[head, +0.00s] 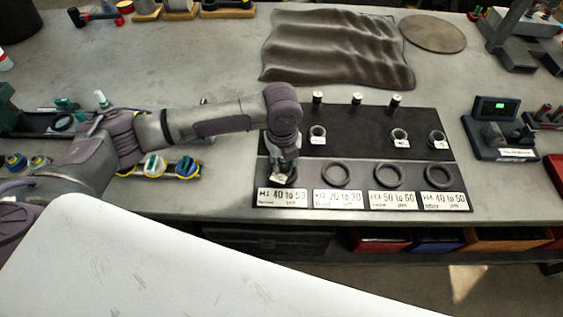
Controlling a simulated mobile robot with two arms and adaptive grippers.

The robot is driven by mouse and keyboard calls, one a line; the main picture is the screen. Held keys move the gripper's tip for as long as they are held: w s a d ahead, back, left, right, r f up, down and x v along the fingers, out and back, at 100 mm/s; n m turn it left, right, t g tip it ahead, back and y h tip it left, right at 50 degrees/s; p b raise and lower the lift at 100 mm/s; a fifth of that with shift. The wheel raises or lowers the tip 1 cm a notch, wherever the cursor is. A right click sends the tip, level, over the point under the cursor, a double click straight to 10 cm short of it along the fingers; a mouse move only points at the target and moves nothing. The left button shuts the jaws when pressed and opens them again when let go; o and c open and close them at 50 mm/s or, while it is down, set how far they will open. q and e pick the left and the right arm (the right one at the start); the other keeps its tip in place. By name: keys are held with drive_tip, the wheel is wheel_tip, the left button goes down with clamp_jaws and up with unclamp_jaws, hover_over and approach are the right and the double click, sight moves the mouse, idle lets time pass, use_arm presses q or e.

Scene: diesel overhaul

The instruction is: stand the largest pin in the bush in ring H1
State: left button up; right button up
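My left gripper (283,168) points down over ring H1, at the left end of the front row on the dark board. It covers most of ring H1 (293,172); whether a bush sits in it, and whether the fingers are open or hold something, is hidden. Three dark pins with pale tops stand along the board's back edge: a left one (317,98), a middle one (357,100) and a right one (395,103). Their sizes look too alike to rank. Tagged bushes lie mid-board: left (317,133), right (399,138) and far right (437,140). My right gripper is not in view.
Empty-looking rings H2 (335,175), H3 (388,176) and H4 (438,176) continue the front row behind white label plates. A gauge with a green display (495,110) stands right of the board. A dark crumpled mat (335,48) lies behind it.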

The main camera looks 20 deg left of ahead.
sight(284, 171)
use_arm(q)
drive_tip(key=shift+o, duration=1.2)
drive_tip(key=f, duration=0.1)
drive_tip(key=s+f, duration=0.1)
drive_tip(key=shift+s+f+g, duration=0.15)
drive_tip(key=shift+f+g, duration=0.15)
drive_tip(key=shift+f, duration=0.05)
drive_tip(key=shift+o, duration=1)
drive_tip(key=shift+w+f, duration=0.2)
drive_tip(key=shift+w, duration=0.15)
drive_tip(key=shift+w+f, duration=0.1)
drive_tip(key=shift+w, duration=0.2)
drive_tip(key=shift+w+d, duration=0.1)
drive_tip(key=shift+s+r, duration=0.3)
drive_tip(key=shift+a, duration=0.2)
drive_tip(key=shift+r, duration=0.15)
wheel_tip(284, 171, up, 12)
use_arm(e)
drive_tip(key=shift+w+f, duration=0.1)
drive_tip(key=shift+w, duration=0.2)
